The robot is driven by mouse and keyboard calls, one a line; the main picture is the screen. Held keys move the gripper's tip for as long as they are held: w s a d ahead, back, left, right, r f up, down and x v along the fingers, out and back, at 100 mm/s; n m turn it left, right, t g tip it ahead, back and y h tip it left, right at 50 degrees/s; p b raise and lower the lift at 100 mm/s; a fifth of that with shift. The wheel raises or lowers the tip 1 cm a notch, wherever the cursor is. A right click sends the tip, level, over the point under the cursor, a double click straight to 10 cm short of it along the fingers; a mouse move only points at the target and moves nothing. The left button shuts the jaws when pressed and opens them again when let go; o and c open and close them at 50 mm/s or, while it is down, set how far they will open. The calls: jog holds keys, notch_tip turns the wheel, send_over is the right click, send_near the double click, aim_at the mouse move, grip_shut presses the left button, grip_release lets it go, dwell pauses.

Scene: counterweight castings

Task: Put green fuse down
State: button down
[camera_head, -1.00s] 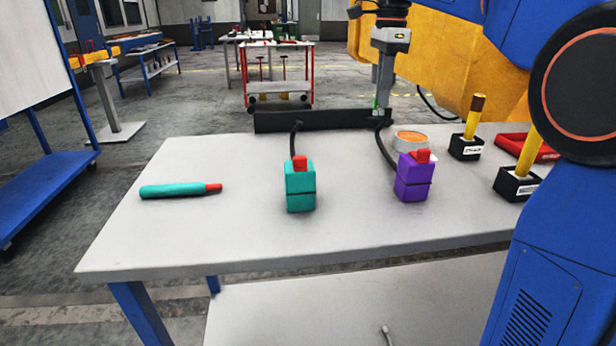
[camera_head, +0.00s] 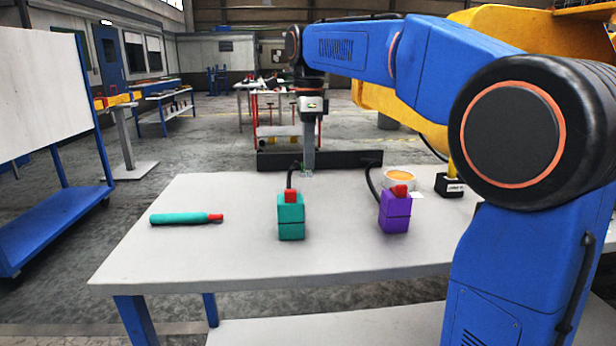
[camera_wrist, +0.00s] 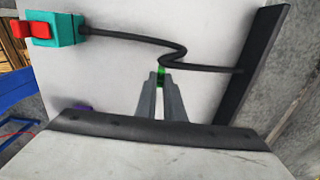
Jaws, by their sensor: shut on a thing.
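The green fuse (camera_wrist: 161,73) is a small bright green piece at the fingertips in the wrist view. My gripper (camera_wrist: 160,84) is shut on it, over the grey tabletop beside a black cable. In the head view my gripper (camera_head: 308,172) points down near the back edge of the table, behind the teal block and in front of the black bar. The fuse is too small there to make out clearly. I cannot tell whether it touches the tabletop.
The table (camera_head: 250,265) carries a teal block (camera_head: 291,217) with a red top, a purple block (camera_head: 395,212), a teal-and-red stick (camera_head: 185,218), an orange-topped round tin (camera_head: 399,179) and a black holder (camera_head: 449,186). Cables run to the black bar (camera_head: 345,160). Table's front left is clear.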

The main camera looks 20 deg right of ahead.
aim_at(309, 177)
jog(key=shift+f, duration=2.25)
jog(key=c, duration=1.9)
grip_release()
jog(key=shift+f, duration=0.1)
jog(key=shift+o, duration=0.2)
notch_tip(309, 177, up, 12)
jog(key=shift+r, duration=0.15)
